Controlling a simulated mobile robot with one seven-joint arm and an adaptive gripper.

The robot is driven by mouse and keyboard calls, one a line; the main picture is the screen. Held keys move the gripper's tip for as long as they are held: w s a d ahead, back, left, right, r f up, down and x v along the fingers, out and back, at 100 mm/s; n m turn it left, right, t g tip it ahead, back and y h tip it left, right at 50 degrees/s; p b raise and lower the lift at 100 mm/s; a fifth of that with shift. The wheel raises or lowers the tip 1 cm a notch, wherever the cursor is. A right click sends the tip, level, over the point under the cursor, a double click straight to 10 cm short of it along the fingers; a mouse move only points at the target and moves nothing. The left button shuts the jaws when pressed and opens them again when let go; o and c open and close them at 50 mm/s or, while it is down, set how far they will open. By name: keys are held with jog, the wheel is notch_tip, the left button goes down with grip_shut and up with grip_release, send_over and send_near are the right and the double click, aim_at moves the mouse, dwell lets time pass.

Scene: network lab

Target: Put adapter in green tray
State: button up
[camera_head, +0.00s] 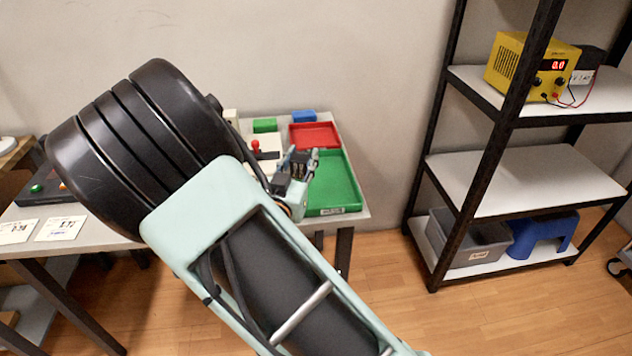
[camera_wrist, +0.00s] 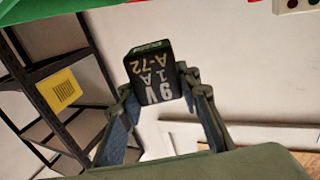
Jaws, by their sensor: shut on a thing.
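The adapter (camera_wrist: 152,70) is a small black block printed "9V 1A A-72". In the wrist view my gripper (camera_wrist: 161,90) is shut on it, one finger on each side. In the head view my gripper (camera_head: 297,164) is over the table at the left edge of the green tray, with the dark adapter between its fingers. The green tray (camera_head: 338,188) is shallow and its visible floor looks empty; its left part is hidden behind my gripper. A green strip, likely its edge, shows at the top left of the wrist view (camera_wrist: 60,12).
A red tray (camera_head: 314,135) lies behind the green tray. A green block (camera_head: 265,125), a blue block (camera_head: 304,116) and a red-knobbed item (camera_head: 256,147) stand nearby. A shelf rack (camera_head: 510,180) with a yellow power supply (camera_head: 528,68) stands to the right.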

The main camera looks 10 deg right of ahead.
jog(key=d+f, duration=0.1)
jog(key=w+d+f, duration=0.1)
jog(key=f, duration=0.1)
jog(key=w+d+f+b, duration=0.1)
jog(key=f, duration=0.1)
jog(key=shift+w, duration=0.15)
jog(key=f, duration=0.3)
jog(key=shift+w+d+b, duration=0.25)
jog(key=shift+d+b, duration=0.05)
jog(key=shift+b, duration=0.1)
jog(key=shift+f, duration=0.35)
jog(key=shift+f, duration=0.2)
jog(key=o, duration=1.3)
jog(key=shift+c, duration=0.2)
jog(key=shift+r, duration=0.1)
